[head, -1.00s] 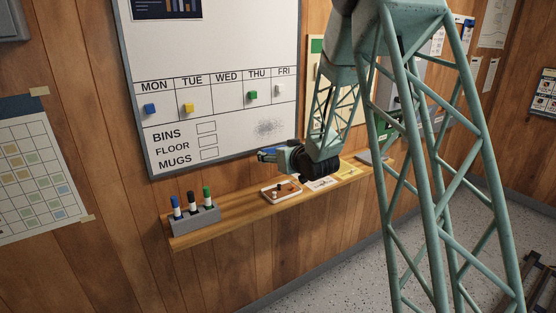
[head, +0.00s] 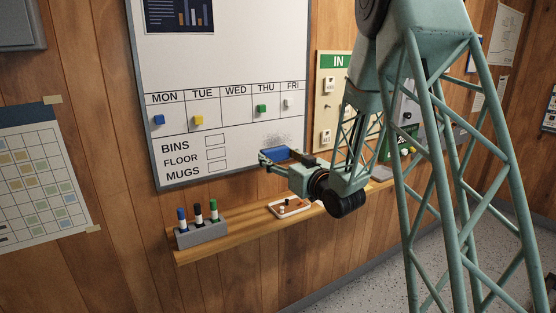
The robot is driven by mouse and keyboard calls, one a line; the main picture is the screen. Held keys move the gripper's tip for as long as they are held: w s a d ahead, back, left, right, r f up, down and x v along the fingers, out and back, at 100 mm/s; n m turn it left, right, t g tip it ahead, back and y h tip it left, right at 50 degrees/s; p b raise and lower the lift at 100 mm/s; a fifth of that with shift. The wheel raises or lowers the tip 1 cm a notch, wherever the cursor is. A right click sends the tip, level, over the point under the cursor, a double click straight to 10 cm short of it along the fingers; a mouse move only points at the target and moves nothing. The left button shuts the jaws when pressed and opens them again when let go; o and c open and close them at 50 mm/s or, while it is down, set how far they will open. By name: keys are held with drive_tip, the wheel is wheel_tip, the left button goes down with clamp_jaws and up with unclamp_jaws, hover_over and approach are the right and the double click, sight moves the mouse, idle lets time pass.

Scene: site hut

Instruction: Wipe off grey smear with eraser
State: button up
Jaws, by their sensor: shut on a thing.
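The grey smear (head: 277,138) is a speckled patch on the lower right of the whiteboard (head: 238,38), below the THU and FRI columns. My gripper (head: 275,159) is shut on a blue eraser (head: 275,153) at the board, just at the smear's lower edge. The eraser and gripper hide the lower part of the smear; its upper part still shows. I cannot tell whether the eraser touches the board.
Below the board, a wooden shelf (head: 240,232) holds a grey marker holder (head: 203,234) with three markers and a small white tray (head: 289,207). Coloured magnets, such as a green one (head: 262,108), sit on the board above. A cream IN board (head: 328,100) hangs to the right.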

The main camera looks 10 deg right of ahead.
sight(278, 143)
drive_tip(key=shift+w, duration=0.15)
drive_tip(key=p+x, duration=0.3)
drive_tip(key=x, duration=0.2)
drive_tip(key=shift+w+a, duration=0.2)
drive_tip(key=shift+w, duration=0.15)
idle(0.6)
drive_tip(key=shift+x, duration=1)
idle(1.3)
drive_tip(key=shift+d+b, duration=0.15)
drive_tip(key=shift+b, duration=0.15)
drive_tip(key=shift+w+d+b, duration=0.2)
drive_tip(key=shift+d+b, duration=0.15)
drive_tip(key=shift+d, duration=0.45)
drive_tip(key=shift+w+d+b, duration=0.2)
drive_tip(key=shift+d+b, duration=0.1)
drive_tip(key=shift+d, duration=0.5)
drive_tip(key=shift+d, duration=0.1)
drive_tip(key=shift+w+d+b, duration=0.25)
drive_tip(key=shift+w+d, duration=0.05)
drive_tip(key=shift+d, duration=0.5)
drive_tip(key=shift+w+d+b, duration=0.25)
drive_tip(key=shift+w+d, duration=0.1)
drive_tip(key=shift+d, duration=0.4)
